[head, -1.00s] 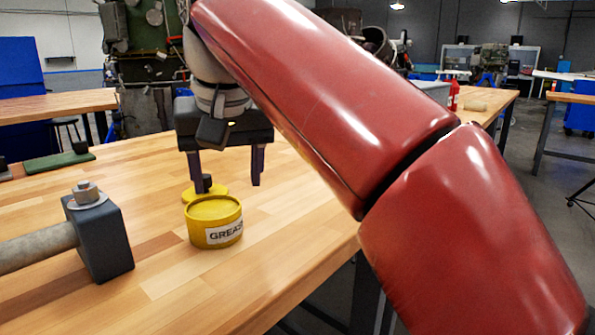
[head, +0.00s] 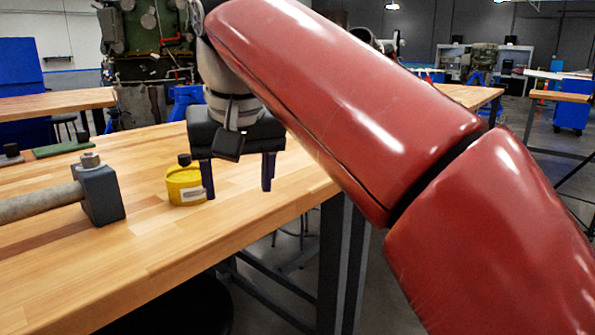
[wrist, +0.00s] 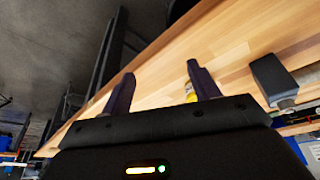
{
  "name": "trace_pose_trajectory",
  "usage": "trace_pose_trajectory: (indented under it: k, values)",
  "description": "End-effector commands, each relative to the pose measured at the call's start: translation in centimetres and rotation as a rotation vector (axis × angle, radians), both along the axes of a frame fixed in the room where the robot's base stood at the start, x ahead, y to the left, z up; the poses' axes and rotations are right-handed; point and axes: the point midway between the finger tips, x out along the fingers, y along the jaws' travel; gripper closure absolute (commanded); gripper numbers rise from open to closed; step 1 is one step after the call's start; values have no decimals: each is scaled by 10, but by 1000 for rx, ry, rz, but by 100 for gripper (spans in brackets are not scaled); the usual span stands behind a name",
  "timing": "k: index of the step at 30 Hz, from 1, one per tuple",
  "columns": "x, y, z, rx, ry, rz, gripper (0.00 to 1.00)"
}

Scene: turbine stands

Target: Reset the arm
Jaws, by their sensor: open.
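My gripper (head: 238,178) is open and empty, pointing down above the wooden workbench (head: 245,207) near its right edge. It also shows in the wrist view (wrist: 160,85), with its two dark fingers spread apart. A yellow grease tin (head: 178,190) stands just left of my gripper in the head view, partly hidden behind one finger. A dark knob shows at the top of the tin. In the wrist view a small yellow part of the tin (wrist: 191,90) shows beside the right finger.
A green block (head: 62,149) lies farther back. The bench's front stretch is clear. Open floor lies right of the bench.

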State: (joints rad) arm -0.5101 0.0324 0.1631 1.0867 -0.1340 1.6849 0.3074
Motion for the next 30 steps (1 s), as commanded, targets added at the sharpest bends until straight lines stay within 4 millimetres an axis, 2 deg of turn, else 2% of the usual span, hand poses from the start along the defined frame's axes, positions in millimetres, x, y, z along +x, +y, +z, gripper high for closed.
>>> trace_pose_trajectory:
  k: [8,14,17,20,24,27,30]
  values:
    - [-3,-36,-20,-7,-21,-35,40]
    - [-11,-77,-49,-11,-41,-79,40]
    - [-21,-108,-76,-10,-54,-114,40]
    - [-38,-144,-112,-6,-72,-161,40]
    - [-69,-188,-170,6,-95,-227,40]
    - [-90,-210,-210,15,-110,-267,40]
    - [-108,-224,-241,24,-122,-298,40]
